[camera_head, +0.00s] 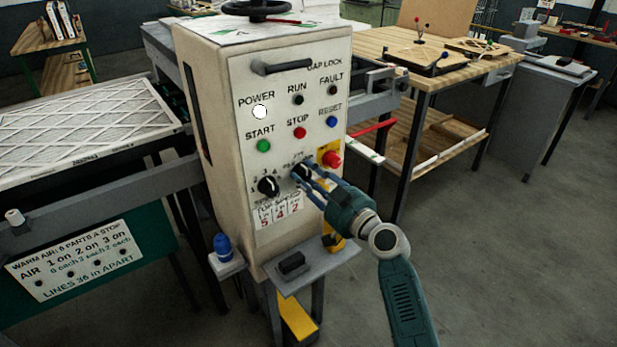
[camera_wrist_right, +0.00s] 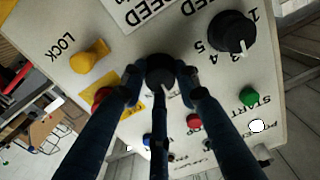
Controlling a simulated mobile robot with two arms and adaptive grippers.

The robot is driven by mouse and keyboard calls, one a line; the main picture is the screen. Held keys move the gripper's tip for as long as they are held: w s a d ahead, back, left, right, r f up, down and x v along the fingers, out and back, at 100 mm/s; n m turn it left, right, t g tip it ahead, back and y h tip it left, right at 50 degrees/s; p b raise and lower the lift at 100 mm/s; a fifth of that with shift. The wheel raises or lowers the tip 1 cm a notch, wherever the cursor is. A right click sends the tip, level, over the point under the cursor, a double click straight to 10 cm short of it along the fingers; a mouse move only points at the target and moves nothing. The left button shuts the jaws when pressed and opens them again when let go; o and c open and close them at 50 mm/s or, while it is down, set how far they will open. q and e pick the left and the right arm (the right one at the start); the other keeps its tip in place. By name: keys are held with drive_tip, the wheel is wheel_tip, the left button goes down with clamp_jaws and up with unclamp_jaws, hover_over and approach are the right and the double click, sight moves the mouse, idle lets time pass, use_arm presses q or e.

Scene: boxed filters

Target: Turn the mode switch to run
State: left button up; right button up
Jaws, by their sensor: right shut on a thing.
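The machine's cream control panel (camera_head: 290,215) faces me in the head view. The mode switch appears to be the black knob (camera_head: 302,170) right of another black dial (camera_head: 268,186). My right gripper (camera_head: 309,176) comes from the lower right with its blue fingers around that knob. In the right wrist view, the fingers of my right gripper (camera_wrist_right: 161,80) close on the black knob (camera_wrist_right: 160,68). The fingers cover part of the knob and its lettering, so I cannot tell its setting. My left gripper is not in view.
A white POWER lamp (camera_head: 260,112) is bright; the RUN lamp (camera_head: 298,100) is dark. A green START button (camera_head: 263,145), red STOP button (camera_head: 299,132) and blue RESET button (camera_head: 331,121) sit above. A red button (camera_head: 331,159) on yellow is close right of the gripper.

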drive_tip(key=m, duration=0.4)
drive_tip(key=shift+r+m, duration=0.2)
drive_tip(key=shift+m, duration=0.1)
drive_tip(key=shift+w+d+r+m, duration=0.1)
drive_tip(key=shift+m, duration=1.7)
drive_tip(key=shift+r, duration=0.1)
drive_tip(key=o, duration=1.1)
drive_tip(key=shift+f, duration=0.25)
drive_tip(key=shift+d+f, duration=0.1)
drive_tip(key=shift+d, duration=0.05)
drive_tip(key=v, duration=1.1)
drive_tip(key=shift+s+d, duration=0.1)
drive_tip(key=shift+s, duration=0.3)
